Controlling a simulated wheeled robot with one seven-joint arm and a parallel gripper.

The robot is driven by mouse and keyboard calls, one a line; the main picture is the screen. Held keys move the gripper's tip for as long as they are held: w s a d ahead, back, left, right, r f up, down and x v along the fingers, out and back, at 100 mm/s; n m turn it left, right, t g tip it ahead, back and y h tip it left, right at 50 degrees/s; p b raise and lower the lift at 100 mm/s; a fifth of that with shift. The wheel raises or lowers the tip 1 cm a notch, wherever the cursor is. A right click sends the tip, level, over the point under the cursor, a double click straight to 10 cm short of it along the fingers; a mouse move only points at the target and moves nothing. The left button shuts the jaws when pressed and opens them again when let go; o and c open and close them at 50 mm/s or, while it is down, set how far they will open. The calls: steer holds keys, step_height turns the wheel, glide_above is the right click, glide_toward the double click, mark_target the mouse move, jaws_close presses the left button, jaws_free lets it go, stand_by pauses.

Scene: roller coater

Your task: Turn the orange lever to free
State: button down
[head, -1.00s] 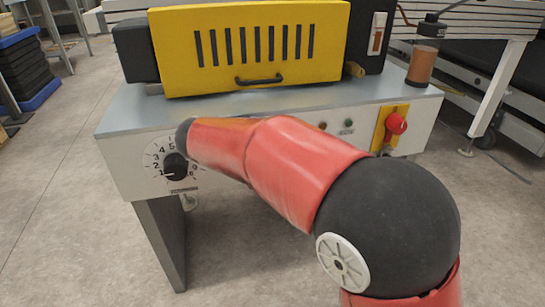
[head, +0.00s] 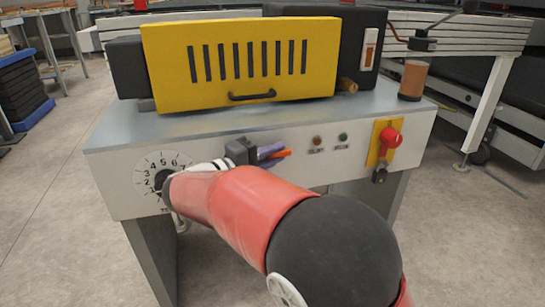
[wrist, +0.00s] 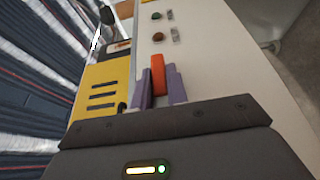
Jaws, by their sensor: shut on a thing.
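The orange lever (wrist: 158,73) is on the pale front panel of the machine. In the wrist view it stands between the two purple fingers of my gripper (wrist: 158,84), which are shut on it. In the head view my gripper (head: 270,151) is at the panel, and a short length of the orange lever (head: 281,154) sticks out to the right of the purple fingers. The rest of the lever and any markings around it are hidden by my gripper and arm.
A numbered dial (head: 158,176), partly covered by my arm, is left on the panel. Two small indicators (head: 318,140) and a red knob on a yellow plate (head: 390,136) are to the right. A yellow slotted cover (head: 240,62) with a handle stands above the panel.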

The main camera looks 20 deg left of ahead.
stand_by(0.3)
steer(key=c, duration=1.4)
jaws_free()
steer(key=v, duration=0.8)
steer(key=shift+p, duration=0.4)
